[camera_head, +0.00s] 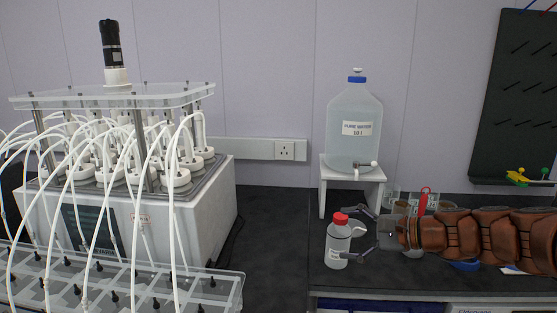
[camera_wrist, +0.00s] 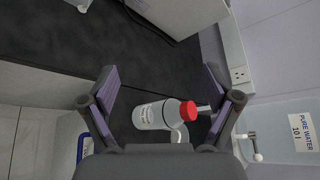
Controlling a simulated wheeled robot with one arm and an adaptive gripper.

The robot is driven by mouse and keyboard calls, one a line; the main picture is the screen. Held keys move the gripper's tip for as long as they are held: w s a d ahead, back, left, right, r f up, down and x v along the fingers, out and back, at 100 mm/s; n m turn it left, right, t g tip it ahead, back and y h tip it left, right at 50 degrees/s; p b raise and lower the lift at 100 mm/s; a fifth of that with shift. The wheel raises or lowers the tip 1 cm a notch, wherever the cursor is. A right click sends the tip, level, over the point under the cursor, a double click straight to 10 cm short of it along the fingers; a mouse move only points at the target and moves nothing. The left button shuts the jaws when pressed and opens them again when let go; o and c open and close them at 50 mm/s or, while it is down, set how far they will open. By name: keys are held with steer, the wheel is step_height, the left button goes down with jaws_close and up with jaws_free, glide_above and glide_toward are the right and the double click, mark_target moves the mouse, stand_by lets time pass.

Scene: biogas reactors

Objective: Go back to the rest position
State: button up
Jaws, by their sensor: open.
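My gripper (camera_head: 358,233) is open, with its fingers spread, at the right of the bench beside a small bottle. The small white bottle (camera_head: 338,246) has a red cap and stands upright on the dark bench top. In the wrist view my gripper (camera_wrist: 160,78) shows a finger on each side, and the bottle (camera_wrist: 150,116) appears between them, touching neither visibly. My arm reaches in from the right edge of the head view.
A water container (camera_head: 354,108) marked "PURE WATER 10 l" stands on a white stand (camera_head: 323,190) behind my gripper. Beakers and a red-handled tool (camera_head: 424,200) are behind my arm. The reactor unit (camera_head: 190,220) with many white tubes fills the left. Dark bench between is clear.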

steer(key=s+a+f+n+g+h+p, duration=0.1)
steer(key=s+a+f+n+g+h, duration=0.2)
steer(key=s, duration=0.7)
steer(key=s+a+f+n+g+h+p, duration=0.1)
steer(key=s+a+f+n+g, duration=0.1)
steer(key=s+a+n+g, duration=0.5)
steer(key=s+d+f+n+h+p, duration=0.1)
steer(key=s+d+h, duration=0.3)
steer(key=s, duration=0.5)
steer(key=s+d+f+n+h+p, duration=0.1)
steer(key=s+d+f+n+h, duration=0.1)
steer(key=s+d, duration=0.6)
steer(key=shift+s+d+f+n+t+h, duration=0.35)
steer(key=shift+s+f+h, duration=0.3)
steer(key=shift+h, duration=0.45)
steer(key=shift+s+r, duration=0.1)
steer(key=shift+c, duration=0.2)
